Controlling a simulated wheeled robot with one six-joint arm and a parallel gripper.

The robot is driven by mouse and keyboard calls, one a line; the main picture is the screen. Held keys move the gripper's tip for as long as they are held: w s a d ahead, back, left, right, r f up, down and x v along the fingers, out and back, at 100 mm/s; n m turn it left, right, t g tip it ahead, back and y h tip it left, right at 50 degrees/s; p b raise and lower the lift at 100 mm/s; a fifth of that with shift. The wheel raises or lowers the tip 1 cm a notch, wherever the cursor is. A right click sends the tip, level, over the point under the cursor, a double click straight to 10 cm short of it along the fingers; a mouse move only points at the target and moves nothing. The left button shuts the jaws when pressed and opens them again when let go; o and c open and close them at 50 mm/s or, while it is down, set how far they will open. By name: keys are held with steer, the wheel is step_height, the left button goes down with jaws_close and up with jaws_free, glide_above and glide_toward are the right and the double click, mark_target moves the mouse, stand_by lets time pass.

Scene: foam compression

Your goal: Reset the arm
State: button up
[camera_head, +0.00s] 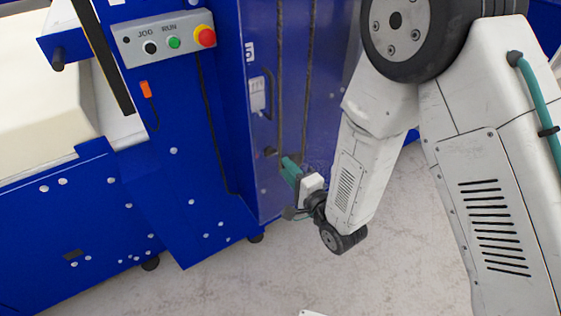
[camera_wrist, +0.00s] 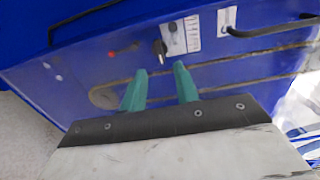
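My gripper (camera_head: 290,170) is at the end of my white arm, low in front of the blue machine's side cabinet (camera_head: 262,120). In the wrist view my gripper (camera_wrist: 160,76) shows two green fingers standing apart with nothing between them. Beyond the fingertips is the blue cabinet panel (camera_wrist: 90,75) with a small black switch or key (camera_wrist: 160,48) and a white label (camera_wrist: 185,35). I cannot tell whether the fingertips touch the panel.
A control box (camera_head: 165,40) with black, green and red buttons is at the upper left. A cream foam block (camera_head: 40,100) lies on the machine at the left. A dark handle (camera_wrist: 270,27) sticks out of the panel. Grey floor (camera_head: 330,280) is open below my arm.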

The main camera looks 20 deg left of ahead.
steer(key=shift+v, duration=0.95)
steer(key=shift+f, duration=0.1)
